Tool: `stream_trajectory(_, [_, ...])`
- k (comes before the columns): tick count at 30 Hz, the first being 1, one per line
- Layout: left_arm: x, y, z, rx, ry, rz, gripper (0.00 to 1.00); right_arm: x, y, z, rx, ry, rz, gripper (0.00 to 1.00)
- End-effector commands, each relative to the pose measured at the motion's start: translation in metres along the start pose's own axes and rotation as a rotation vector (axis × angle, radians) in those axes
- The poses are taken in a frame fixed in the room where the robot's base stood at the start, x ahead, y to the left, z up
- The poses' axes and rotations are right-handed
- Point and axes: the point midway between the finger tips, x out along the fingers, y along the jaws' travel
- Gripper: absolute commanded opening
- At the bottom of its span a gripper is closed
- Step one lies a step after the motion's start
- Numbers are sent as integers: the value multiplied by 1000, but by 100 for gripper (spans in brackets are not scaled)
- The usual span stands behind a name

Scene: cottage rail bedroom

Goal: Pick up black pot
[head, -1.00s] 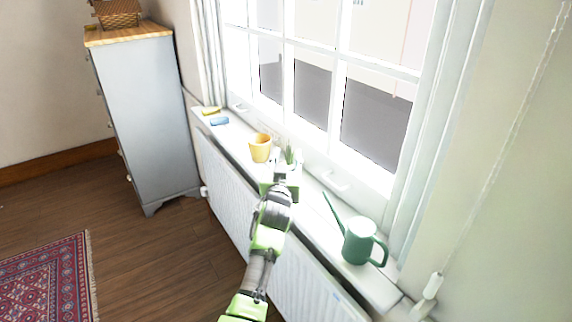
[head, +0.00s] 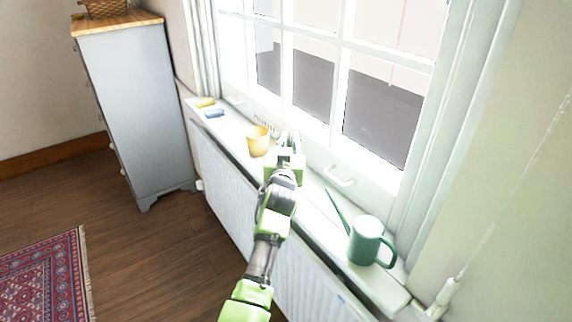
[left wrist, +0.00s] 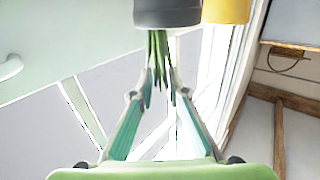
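The black pot (left wrist: 168,12) shows at the top edge of the left wrist view, where the picture is upside down. Green leaves (left wrist: 158,48) stick out of its mouth. My left gripper (left wrist: 159,80) has its fingertips close together around the leaves, one finger on each side, with the pot's rim beyond the tips. In the head view my left gripper (head: 290,140) is over the windowsill, right of the yellow pot, and hides the black pot. I cannot tell whether the pot is off the sill. My right gripper is not in view.
The yellow pot (head: 258,141) stands close by on the windowsill (head: 232,128); it also shows in the left wrist view (left wrist: 226,10). A green watering can (head: 366,242) stands at the sill's near end. Blue (head: 214,113) and yellow (head: 206,102) items lie at the far end. The window is behind.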

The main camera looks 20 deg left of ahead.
Motion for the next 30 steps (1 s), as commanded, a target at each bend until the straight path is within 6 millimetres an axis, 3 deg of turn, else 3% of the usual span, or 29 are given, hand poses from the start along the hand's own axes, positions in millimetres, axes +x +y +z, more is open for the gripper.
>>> stream_trajectory(3, [0,-1,4,2,-8,-2,0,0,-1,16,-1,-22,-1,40])
stream_trajectory(10, [0,-1,3,3,-11,-2,0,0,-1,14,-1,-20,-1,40])
stream_trajectory(17, [0,-2,-26,1,-4,-3,0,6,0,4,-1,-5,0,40])
stream_trajectory(25, [-22,-47,-89,4,2,-4,0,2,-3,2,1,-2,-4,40])
stream_trajectory(30, [-42,-85,-106,5,-2,-4,0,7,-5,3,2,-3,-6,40])
